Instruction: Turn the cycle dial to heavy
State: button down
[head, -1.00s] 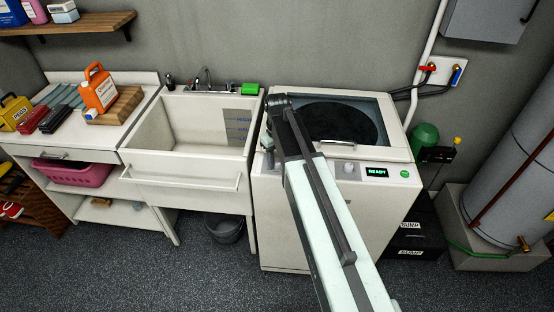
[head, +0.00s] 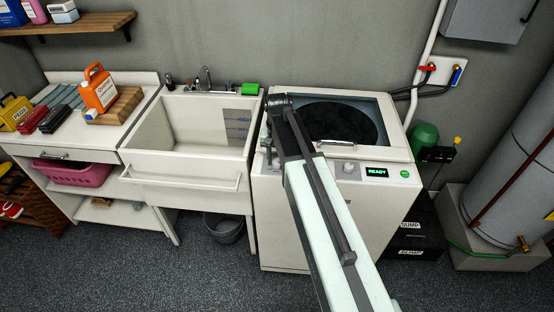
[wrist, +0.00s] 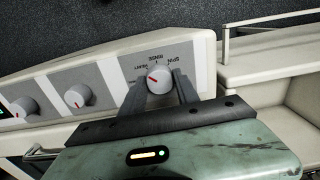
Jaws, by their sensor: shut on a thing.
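The washing machine (head: 275,225) stands right of the sink, its control panel along the front top edge. In the wrist view the cycle dial (wrist: 158,79) is a white round knob with a red pointer mark, on a grey plate printed with SPIN, RINSE and what looks like HEAVY. The red mark faces the left side, toward the HEAVY lettering; its exact alignment is hard to tell. My gripper (wrist: 162,82) is shut on the dial, one finger on each side. In the head view my arm hides this dial.
Two similar knobs (wrist: 78,96) (wrist: 22,108) sit farther along the panel. A READY display (head: 377,172) and a green button (head: 404,174) are at its right end. The sink (head: 185,165) adjoins on the left. The floor in front is clear.

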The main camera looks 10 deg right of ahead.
aim_at(277, 161)
jog(key=shift+s, duration=0.1)
dwell(0.4)
jog(key=c, duration=0.9)
grip_release()
notch_tip(277, 161, up, 8)
jog(key=p, duration=0.8)
jog(key=shift+f, duration=0.1)
